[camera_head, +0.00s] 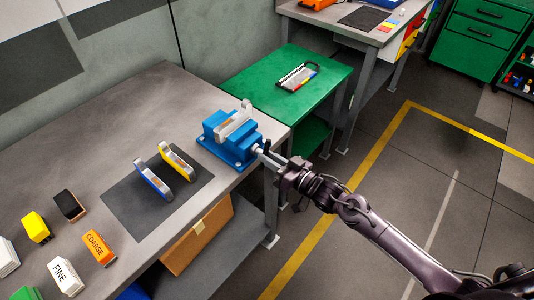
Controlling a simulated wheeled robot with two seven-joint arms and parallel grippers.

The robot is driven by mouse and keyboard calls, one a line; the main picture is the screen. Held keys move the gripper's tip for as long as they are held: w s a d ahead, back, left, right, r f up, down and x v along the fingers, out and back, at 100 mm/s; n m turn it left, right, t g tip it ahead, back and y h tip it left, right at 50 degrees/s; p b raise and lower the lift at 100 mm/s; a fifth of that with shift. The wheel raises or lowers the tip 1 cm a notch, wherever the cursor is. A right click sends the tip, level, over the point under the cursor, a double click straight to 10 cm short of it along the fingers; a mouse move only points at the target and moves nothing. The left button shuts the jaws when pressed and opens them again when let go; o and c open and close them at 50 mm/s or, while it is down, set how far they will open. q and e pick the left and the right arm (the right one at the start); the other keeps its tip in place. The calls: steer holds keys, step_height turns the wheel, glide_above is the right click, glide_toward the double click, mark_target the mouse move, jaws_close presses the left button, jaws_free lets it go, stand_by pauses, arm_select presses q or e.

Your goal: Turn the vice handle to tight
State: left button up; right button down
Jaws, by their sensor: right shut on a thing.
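The blue vice (228,141) stands at the right edge of the grey workbench. A grey-white part (234,120) sits upright in its top, apparently between the jaws. The vice handle (260,149) is at the vice's right side, beyond the bench edge. My right gripper (273,160) reaches in from the lower right and is shut on the handle. Its fingers hide part of the handle, so the handle's exact angle is hard to tell. My left gripper is not in view.
The grey workbench (160,95) holds a dark mat (125,205) with a yellow-edged part (177,160) and a blue-edged part (152,180). Several blocks lie at the lower left, including an orange COARSE block (99,247). A green table (250,80) stands behind the vice. Open floor lies right.

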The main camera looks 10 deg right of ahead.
steer(key=shift+m, duration=0.4)
steer(key=m+p, duration=0.2)
steer(key=m, duration=0.2)
steer(key=shift+m+p, duration=0.3)
steer(key=shift+p, duration=0.1)
